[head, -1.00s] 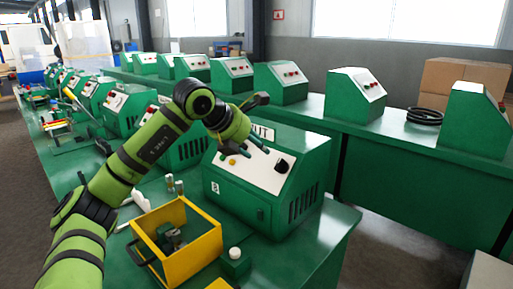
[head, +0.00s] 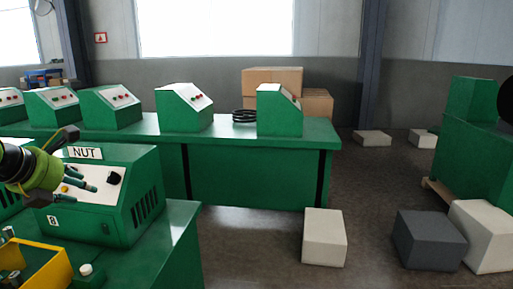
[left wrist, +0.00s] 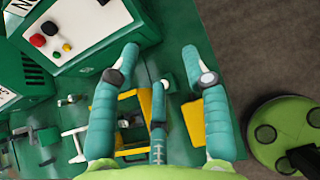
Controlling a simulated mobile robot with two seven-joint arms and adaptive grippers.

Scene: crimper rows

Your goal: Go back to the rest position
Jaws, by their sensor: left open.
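My left gripper (head: 82,160) shows at the left edge of the head view, in front of the green machine marked NUT (head: 112,205). In the left wrist view its teal fingers (left wrist: 160,60) are spread apart with nothing between their tips. The gripper hangs above the green bench (left wrist: 172,72). The yellow bin (head: 45,270) lies below it in the head view, cut off by the frame. The gripper's fingers partly hide the yellow bin (left wrist: 143,100) in the wrist view. My right gripper is not in view.
A small green block with a white knob (head: 87,271) stands beside the bin. A back bench (head: 250,165) carries several green machines and a black coil (head: 244,116). Pale blocks (head: 324,238) and a dark grey block (head: 428,240) stand on the floor at right. Open floor (head: 255,250) lies between.

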